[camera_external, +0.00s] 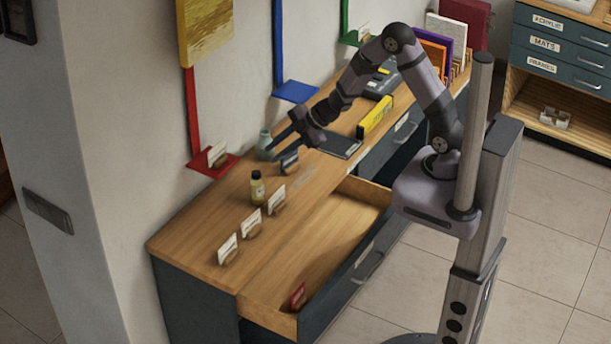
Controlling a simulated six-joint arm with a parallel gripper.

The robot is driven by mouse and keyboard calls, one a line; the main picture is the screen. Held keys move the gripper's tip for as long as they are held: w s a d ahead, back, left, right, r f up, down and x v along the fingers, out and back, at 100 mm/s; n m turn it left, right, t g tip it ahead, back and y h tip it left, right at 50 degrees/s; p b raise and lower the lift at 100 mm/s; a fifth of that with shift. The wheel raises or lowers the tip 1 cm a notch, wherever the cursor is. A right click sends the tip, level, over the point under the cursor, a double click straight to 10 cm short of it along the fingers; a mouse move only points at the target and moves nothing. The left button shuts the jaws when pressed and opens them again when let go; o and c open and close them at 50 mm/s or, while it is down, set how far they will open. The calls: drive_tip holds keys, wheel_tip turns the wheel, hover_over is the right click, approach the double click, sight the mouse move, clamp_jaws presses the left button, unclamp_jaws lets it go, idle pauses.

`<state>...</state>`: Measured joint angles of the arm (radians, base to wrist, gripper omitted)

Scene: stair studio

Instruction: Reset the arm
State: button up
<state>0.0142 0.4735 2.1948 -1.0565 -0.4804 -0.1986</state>
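My arm reaches out over the wooden workbench (190,240) from its mount at the right. My gripper (275,147) is above the back part of the bench, near a teal vase (264,138) and a small card stand with a blue card (290,165). Its two dark fingers point left and slightly down and look spread apart. I see nothing held between them. Whether a finger touches the vase cannot be told from this view.
A bottle (257,190) and several card stands (251,226) stand on the bench. A drawer (325,240) is open at the front, with a red item (297,295) inside. A yellow box (375,116) and dark tablet (341,146) lie right. Red (229,164) and blue (296,92) ledges jut from the wall.

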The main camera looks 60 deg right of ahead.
drive_tip(key=s+d+m+g+h+b, duration=0.25)
drive_tip(key=s+d+m+h, duration=0.35)
drive_tip(key=s+d+m, duration=0.5)
drive_tip(key=s+a+f+m+g, duration=0.1)
drive_tip(key=s+m+g, duration=0.3)
drive_tip(key=s, duration=1.2)
drive_tip(key=shift+a+f+g+y, duration=0.2)
drive_tip(key=shift+a+g+y, duration=0.15)
drive_tip(key=shift+g, duration=0.3)
